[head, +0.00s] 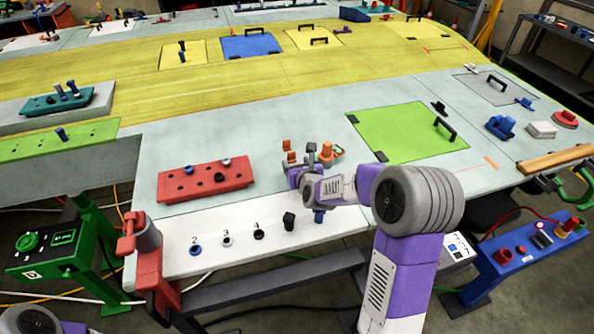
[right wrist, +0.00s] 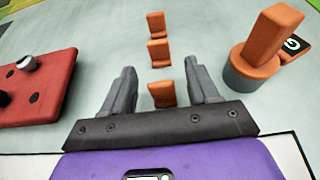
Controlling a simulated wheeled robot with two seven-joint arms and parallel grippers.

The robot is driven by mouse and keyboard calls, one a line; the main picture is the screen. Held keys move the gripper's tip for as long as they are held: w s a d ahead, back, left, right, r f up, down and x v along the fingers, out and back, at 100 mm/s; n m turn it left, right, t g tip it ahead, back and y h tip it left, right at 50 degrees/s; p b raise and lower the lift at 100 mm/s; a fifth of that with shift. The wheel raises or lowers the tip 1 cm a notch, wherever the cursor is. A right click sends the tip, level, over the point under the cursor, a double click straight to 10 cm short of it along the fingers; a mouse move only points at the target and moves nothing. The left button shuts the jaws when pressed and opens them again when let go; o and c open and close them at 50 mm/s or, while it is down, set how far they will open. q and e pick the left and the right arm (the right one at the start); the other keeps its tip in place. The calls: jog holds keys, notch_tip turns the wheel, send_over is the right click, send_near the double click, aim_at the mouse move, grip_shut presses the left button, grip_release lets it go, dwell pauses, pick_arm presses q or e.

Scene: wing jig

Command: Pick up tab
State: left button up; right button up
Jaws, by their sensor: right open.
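Three small orange tabs stand in a row on the pale panel in the right wrist view: a far one (right wrist: 155,23), a middle one (right wrist: 158,52) and a near one (right wrist: 162,95). My right gripper (right wrist: 160,68) is open, its two grey fingers apart. The near tab shows in the gap between the fingers, with no visible contact. In the head view, my right gripper (head: 300,165) is beside the small orange pieces (head: 287,146) and partly hides them. My left gripper is not in view.
A red block with holes (head: 205,180) stands left of my right gripper. A grey cylinder (right wrist: 240,72) with an orange top (right wrist: 270,40) stands to its right. A green panel (head: 400,132) lies behind, and a white strip with numbered spots (head: 180,262) lies in front.

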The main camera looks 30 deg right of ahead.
jog(key=c, duration=1.1)
